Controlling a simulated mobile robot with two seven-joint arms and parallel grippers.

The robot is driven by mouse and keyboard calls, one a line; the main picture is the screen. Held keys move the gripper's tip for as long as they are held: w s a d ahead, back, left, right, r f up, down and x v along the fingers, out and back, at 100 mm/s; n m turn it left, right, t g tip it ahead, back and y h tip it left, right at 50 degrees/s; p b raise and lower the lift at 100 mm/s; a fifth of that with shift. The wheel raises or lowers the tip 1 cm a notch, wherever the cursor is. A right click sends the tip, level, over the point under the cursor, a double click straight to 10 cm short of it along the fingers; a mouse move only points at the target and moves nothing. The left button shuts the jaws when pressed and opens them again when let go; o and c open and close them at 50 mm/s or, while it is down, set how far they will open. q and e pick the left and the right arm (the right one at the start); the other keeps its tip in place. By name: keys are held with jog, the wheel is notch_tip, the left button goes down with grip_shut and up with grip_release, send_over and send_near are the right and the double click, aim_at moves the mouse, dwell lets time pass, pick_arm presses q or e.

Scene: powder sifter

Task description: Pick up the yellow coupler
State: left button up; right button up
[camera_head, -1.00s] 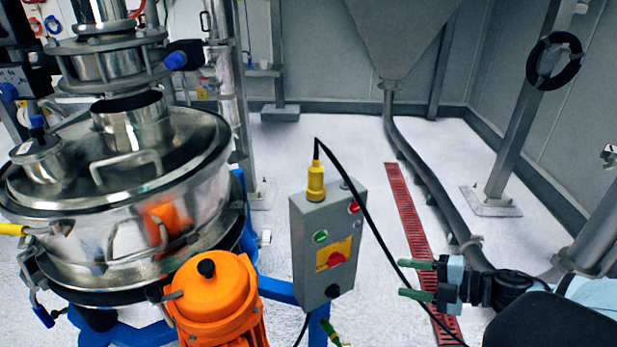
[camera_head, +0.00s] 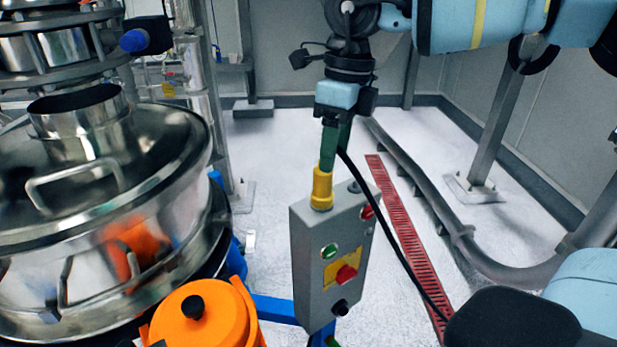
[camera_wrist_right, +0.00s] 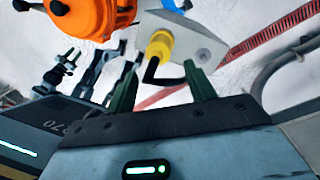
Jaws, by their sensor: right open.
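The yellow coupler (camera_head: 322,188) stands upright on top of the grey control box, with a black cable leading from its top. My right gripper (camera_head: 336,150) points down from above, its green fingertips at the top of the coupler. In the right wrist view the coupler (camera_wrist_right: 159,47) lies between and beyond the two spread green fingers (camera_wrist_right: 160,85), with the cable curving between them. The right gripper is open and holds nothing. In the head view the fingers partly cover the coupler's top and the cable's start.
The grey control box (camera_head: 318,270) carries green and red buttons. An orange motor (camera_head: 205,315) and the large steel sifter (camera_head: 110,190) stand to its left. The black cable (camera_head: 385,215) arcs down to the right. Open floor with a red grate (camera_head: 400,215) lies to the right.

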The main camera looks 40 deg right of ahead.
aim_at(323, 177)
jog(key=shift+w+a+r+n+h, duration=0.3)
jog(key=shift+a+r+h, duration=0.1)
jog(key=shift+a+r, duration=0.05)
jog(key=shift+a+r+h, duration=0.15)
jog(key=shift+r+h, duration=0.15)
jog(key=shift+r, duration=0.1)
pick_arm(q)
jog(key=shift+w+f, duration=0.1)
jog(key=shift+w, duration=0.15)
pick_arm(e)
jog(key=shift+f, duration=0.1)
jog(key=shift+f, duration=0.75)
jog(key=shift+w+f+p, duration=0.2)
jog(key=shift+f+p, duration=0.1)
jog(key=shift+f, duration=1.1)
jog(key=shift+w+f+p, duration=0.15)
jog(key=shift+f+p, duration=0.1)
jog(key=shift+f, duration=1.4)
pick_arm(q)
jog(key=shift+w+r, duration=0.25)
jog(key=shift+r, duration=0.4)
pick_arm(e)
jog(key=shift+c, duration=0.2)
